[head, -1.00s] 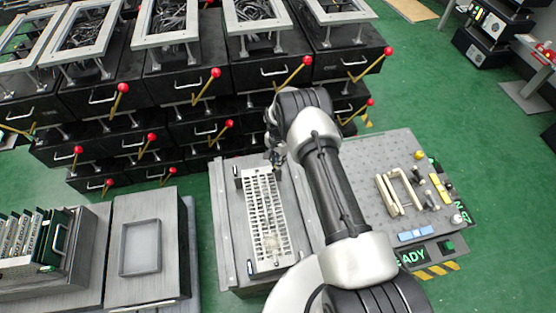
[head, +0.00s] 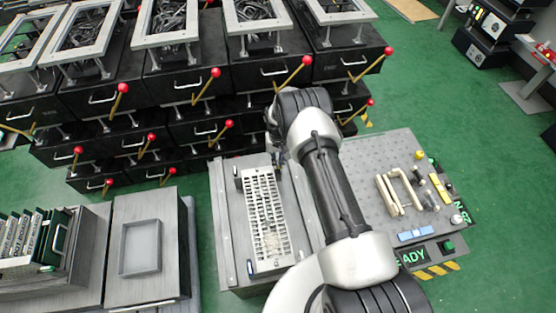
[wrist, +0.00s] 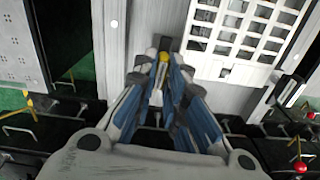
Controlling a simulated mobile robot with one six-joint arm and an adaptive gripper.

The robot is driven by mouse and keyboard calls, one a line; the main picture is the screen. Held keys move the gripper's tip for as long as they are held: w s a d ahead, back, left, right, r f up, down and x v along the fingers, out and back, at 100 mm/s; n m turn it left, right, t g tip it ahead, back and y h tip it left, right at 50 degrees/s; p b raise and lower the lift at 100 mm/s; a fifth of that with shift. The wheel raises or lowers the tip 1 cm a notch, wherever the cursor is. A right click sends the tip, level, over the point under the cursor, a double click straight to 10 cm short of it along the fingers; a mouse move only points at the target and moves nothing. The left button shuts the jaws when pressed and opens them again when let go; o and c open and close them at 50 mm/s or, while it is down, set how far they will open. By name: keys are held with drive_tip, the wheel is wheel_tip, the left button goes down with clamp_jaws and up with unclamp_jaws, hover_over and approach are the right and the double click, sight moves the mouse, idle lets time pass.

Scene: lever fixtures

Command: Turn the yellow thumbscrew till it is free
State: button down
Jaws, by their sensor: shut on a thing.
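The yellow thumbscrew (wrist: 163,57) shows as a small yellow patch between my fingertips in the wrist view, at the end of a dark piece by the white slotted panel. My gripper (wrist: 162,70) is shut on it, with the blue-and-grey fingers closing in from both sides. The fingers hide most of the screw, so its thread and seat cannot be seen. In the head view the white slotted panel (head: 266,215) lies on a grey bench left of my arm. My gripper is at its far end, mostly hidden behind my wrist, and the thumbscrew cannot be made out there.
A perforated grey board (head: 360,165) to the right holds a beige handle frame (head: 398,190) and small yellow and blue parts. Black drawer units with red-knobbed levers (head: 216,72) stand behind. An empty grey tray (head: 140,246) lies to the left.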

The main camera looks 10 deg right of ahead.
sight(278, 162)
drive_tip(key=shift+n, duration=0.5)
drive_tip(key=c, duration=1.6)
unclamp_jaws()
drive_tip(key=shift+c, duration=0.2)
wheel_tip(278, 162, up, 12)
